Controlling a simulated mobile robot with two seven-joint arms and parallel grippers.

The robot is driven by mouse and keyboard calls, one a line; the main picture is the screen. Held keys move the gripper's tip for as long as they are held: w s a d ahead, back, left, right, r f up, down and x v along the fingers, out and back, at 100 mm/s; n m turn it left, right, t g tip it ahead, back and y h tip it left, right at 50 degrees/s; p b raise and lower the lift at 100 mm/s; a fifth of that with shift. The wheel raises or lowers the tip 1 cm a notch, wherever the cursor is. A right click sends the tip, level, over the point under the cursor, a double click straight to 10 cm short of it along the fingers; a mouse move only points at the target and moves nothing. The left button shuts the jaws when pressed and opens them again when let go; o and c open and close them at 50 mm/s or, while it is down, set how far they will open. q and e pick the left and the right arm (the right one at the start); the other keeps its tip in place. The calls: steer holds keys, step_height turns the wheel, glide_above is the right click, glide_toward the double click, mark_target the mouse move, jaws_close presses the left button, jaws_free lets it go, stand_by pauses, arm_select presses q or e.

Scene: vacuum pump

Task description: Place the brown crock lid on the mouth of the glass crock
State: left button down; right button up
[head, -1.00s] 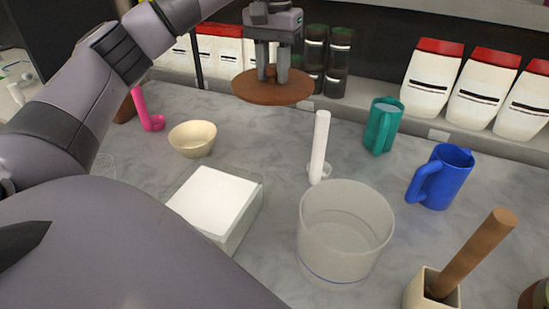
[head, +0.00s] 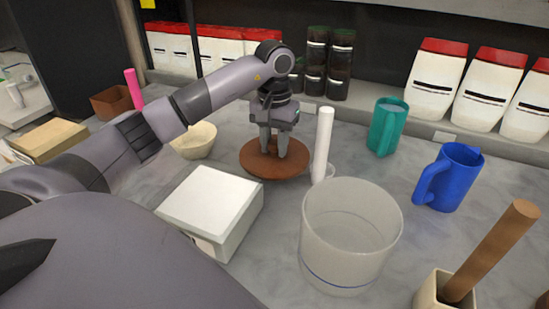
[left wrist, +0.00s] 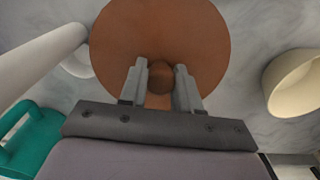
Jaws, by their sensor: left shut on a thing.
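The brown crock lid (head: 262,163) is a round flat disc with a small knob. My left gripper (head: 274,150) is shut on its knob and holds it level, behind and left of the glass crock. In the left wrist view the lid (left wrist: 160,30) fills the top middle, with its knob between the fingers of my left gripper (left wrist: 160,82). The glass crock (head: 345,255) stands upright at the front, a clear wide cylinder with its mouth open and uncovered. I cannot tell how high the lid is above the counter. My right gripper is not in view.
A white upright cylinder (head: 322,140) stands between lid and crock. A white box (head: 212,205) is left of the crock. Teal (head: 385,128) and blue (head: 452,180) pitchers and a wooden-handled holder (head: 435,285) are at right.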

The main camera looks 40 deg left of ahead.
mark_target(275, 159)
arm_select(q)
steer(key=shift+f, duration=2.15)
steer(key=shift+f, duration=0.15)
steer(key=c, duration=0.8)
jaws_free()
